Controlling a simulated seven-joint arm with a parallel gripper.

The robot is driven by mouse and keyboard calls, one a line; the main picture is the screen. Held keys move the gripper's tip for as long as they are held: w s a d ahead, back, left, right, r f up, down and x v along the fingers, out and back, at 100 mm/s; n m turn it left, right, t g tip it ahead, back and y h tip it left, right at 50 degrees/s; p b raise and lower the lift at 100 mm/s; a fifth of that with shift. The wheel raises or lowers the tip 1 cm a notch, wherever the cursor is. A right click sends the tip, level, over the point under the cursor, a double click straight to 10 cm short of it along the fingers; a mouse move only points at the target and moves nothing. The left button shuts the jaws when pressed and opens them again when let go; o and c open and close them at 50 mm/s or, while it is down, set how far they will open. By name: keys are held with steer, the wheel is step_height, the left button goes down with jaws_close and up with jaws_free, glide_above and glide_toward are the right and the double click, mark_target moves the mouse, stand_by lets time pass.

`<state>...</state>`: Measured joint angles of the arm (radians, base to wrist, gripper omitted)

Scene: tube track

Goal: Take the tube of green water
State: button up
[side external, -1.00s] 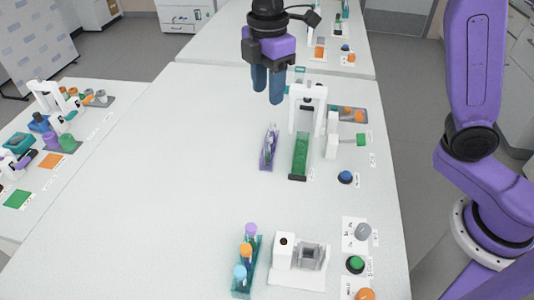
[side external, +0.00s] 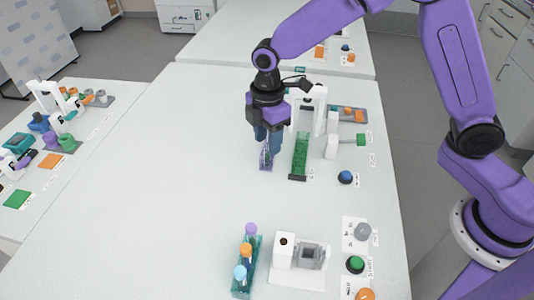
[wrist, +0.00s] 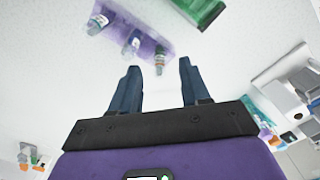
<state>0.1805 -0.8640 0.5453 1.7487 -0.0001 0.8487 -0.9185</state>
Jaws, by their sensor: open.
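The small purple rack (side external: 266,165) stands on the white table, left of the green track. In the wrist view the rack (wrist: 115,15) holds clear tubes in a row. The nearest tube (wrist: 160,58) looks greenish, but its colour is blurred. The middle tube (wrist: 131,44) and the far tube (wrist: 97,23) look bluish or grey. My gripper (side external: 265,147) is low over the rack, pointing down, and hides part of it in the side view. In the wrist view my gripper (wrist: 159,72) is open, with the nearest tube just ahead between its fingertips. It holds nothing.
The green track (side external: 301,155) with a white arch (side external: 320,96) stands close right of my gripper. A blue button (side external: 345,177) lies right of it. A teal rack (side external: 244,275) with capped tubes and a white device (side external: 284,262) stand at the front.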

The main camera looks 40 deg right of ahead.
steer(key=shift+f, duration=1.35)
jaws_close()
steer(key=shift+r, duration=0.1)
steer(key=shift+r, duration=0.45)
step_height(320, 180, up, 2)
steer(key=shift+w+r, duration=0.1)
steer(key=s+d+r, duration=0.6)
steer(key=s+r, duration=0.3)
steer(key=s, duration=0.3)
steer(key=shift+s+d+r, duration=0.2)
steer(key=shift+s+r, duration=0.1)
steer(key=shift+r, duration=0.05)
